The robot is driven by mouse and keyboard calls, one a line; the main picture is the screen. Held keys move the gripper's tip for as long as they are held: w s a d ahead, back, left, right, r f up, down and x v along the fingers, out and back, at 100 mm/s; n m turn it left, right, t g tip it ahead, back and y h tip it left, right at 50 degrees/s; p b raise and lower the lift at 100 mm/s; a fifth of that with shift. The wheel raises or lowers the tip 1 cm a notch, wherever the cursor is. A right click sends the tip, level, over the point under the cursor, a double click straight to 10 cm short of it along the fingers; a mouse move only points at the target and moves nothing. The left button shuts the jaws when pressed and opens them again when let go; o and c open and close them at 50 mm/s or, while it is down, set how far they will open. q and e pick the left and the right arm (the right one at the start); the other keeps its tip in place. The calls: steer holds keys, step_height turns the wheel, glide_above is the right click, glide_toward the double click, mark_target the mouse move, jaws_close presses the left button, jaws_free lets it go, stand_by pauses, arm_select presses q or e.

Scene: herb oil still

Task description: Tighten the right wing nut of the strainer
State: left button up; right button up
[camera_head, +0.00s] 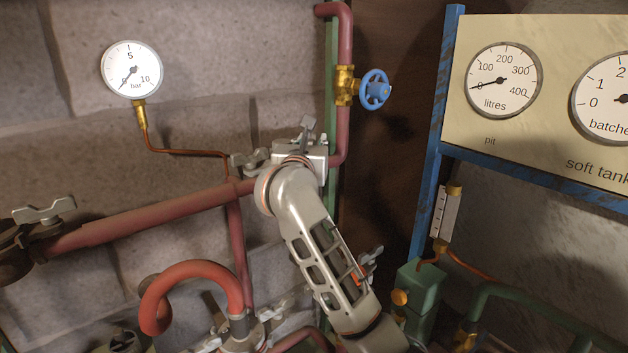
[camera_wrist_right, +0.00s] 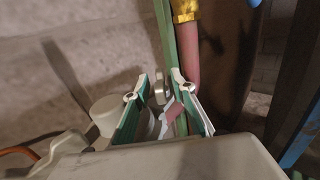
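My right gripper (camera_head: 309,132) is at the middle of the head view, at the upper end of my silver arm, which hides much of the fitting there. In the right wrist view its two green-and-white fingers (camera_wrist_right: 161,82) stand apart. A small grey metal piece (camera_wrist_right: 160,92), probably a wing of the right wing nut, shows between them, with gaps visible beside it. The strainer's grey round body (camera_wrist_right: 105,114) lies left of the fingers. Another grey wing nut (camera_head: 250,160) is left of the gripper in the head view. My left gripper is not in view.
A red pipe (camera_head: 150,218) runs left from the fitting to another wing-nut clamp (camera_head: 42,212). A blue handwheel (camera_head: 375,90) is close, above right. A pressure gauge (camera_head: 131,69) is on the wall. A blue frame (camera_head: 436,130) with a gauge panel (camera_head: 560,110) stands right.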

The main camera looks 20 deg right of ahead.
steer(key=shift+d, duration=0.1)
steer(key=shift+d+n+t+y, duration=0.15)
steer(key=shift+n+t+y, duration=0.25)
steer(key=shift+n+y, duration=0.45)
steer(key=v, duration=0.8)
steer(key=s+d+f+n+t+h+p, duration=0.2)
steer(key=s+d+f+n+t+h, duration=0.25)
steer(key=s+d+n, duration=0.35)
steer(key=s+a+f+n+y, duration=0.2)
steer(key=a+f+n+y, duration=0.2)
steer(key=f+n, duration=0.4)
steer(key=s+a+f+n+g+y+p, duration=0.1)
steer(key=s+a+f+n+y, duration=0.2)
steer(key=f+n+y, duration=0.3)
steer(key=s+a+f+n+g+y, duration=0.1)
steer(key=a+f+n+y, duration=0.3)
steer(key=f+n, duration=0.6)
steer(key=shift+s+a+f+n+y+p, duration=0.3)
steer(key=shift+s+n+y, duration=0.3)
steer(key=shift+n, duration=1.25)
steer(key=shift+s+g, duration=0.1)
steer(key=shift+g, duration=0.15)
